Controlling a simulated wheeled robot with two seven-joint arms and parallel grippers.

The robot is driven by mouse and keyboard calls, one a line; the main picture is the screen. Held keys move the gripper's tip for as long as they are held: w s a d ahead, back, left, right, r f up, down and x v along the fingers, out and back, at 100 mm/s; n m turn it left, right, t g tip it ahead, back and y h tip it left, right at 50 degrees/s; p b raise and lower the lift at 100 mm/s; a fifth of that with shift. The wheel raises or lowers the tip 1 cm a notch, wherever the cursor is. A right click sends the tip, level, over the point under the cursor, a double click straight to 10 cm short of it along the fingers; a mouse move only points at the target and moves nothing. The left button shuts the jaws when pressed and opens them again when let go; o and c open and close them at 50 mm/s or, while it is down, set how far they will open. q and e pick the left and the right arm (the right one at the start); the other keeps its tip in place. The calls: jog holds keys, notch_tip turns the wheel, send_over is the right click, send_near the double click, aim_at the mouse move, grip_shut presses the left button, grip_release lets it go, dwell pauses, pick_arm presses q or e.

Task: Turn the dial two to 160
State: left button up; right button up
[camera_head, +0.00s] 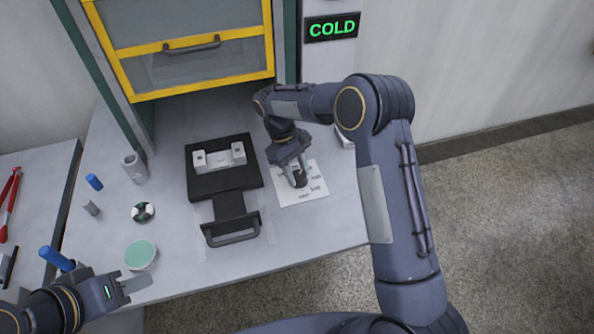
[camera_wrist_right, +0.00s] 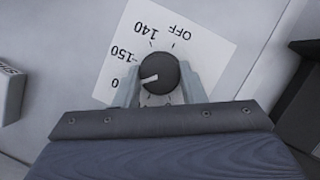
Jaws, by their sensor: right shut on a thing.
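The dial (camera_wrist_right: 158,72) is a round black knob with a white pointer, on a white card (camera_head: 316,188) with printed marks. In the right wrist view the labels OFF, 140 and 150 show, plus a partly hidden label of which a 0 is visible. The pointer points left and slightly down, past 150, towards that partly hidden label. My right gripper (camera_wrist_right: 157,88) is shut on the dial, one finger on each side. In the head view the dial (camera_head: 300,179) is partly covered by this gripper. My left gripper (camera_head: 125,285) is at the lower left, away from the dial; its jaw opening is unclear.
A black tray with a handle (camera_head: 230,232) and a pale block lies left of the card. Small cylinders, a round green-topped container (camera_head: 141,255) and a blue-handled item (camera_head: 57,258) are further left. A yellow-framed cabinet (camera_head: 185,58) stands behind. A sign (camera_head: 333,27) reads COLD.

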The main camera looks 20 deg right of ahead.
jog(key=shift+w, duration=0.1)
jog(key=o, duration=1)
jog(key=v, duration=0.8)
jog(key=shift+b, duration=0.4)
